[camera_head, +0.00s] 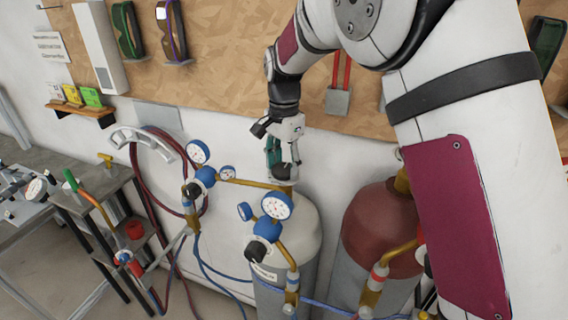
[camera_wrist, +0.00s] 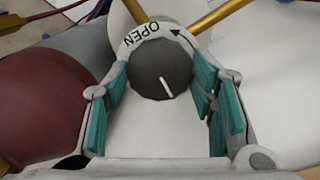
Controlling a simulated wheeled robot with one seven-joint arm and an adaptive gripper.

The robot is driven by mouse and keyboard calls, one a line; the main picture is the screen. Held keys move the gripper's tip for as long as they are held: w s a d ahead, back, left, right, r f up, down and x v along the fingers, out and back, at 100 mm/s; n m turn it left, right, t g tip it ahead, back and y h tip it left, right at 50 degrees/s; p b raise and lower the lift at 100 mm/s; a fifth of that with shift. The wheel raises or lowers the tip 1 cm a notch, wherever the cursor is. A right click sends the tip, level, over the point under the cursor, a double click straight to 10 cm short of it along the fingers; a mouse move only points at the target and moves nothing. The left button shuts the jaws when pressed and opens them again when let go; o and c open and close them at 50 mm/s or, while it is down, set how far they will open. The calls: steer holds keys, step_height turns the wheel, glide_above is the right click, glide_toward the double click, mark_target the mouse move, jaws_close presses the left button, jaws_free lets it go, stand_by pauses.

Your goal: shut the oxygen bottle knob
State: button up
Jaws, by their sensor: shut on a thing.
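The oxygen bottle knob (camera_wrist: 160,75) is a dark grey round knob with a white pointer line, in the upper middle of the wrist view. A white ring around it reads "OPEN" with a curved arrow (camera_wrist: 185,36). The pointer points down and slightly right, away from the word. My gripper (camera_wrist: 160,88) has its teal pads on both sides of the knob and is shut on it. In the head view, my gripper (camera_head: 281,157) is over the white-topped bottle (camera_head: 304,226), and its fingers largely hide the knob.
A dark red bottle (camera_head: 379,222) stands close to the right. Brass pipes, blue regulators and gauges (camera_head: 277,205) crowd the front and left of the white-topped bottle. A wall with a wooden board (camera_head: 225,60) is behind. A grey bench (camera_head: 104,186) with torches is at left.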

mark_target(284, 168)
stand_by(0.3)
steer(key=o, duration=1.1)
steer(key=shift+o, duration=0.2)
steer(key=shift+r, duration=0.1)
step_height(284, 168, up, 12)
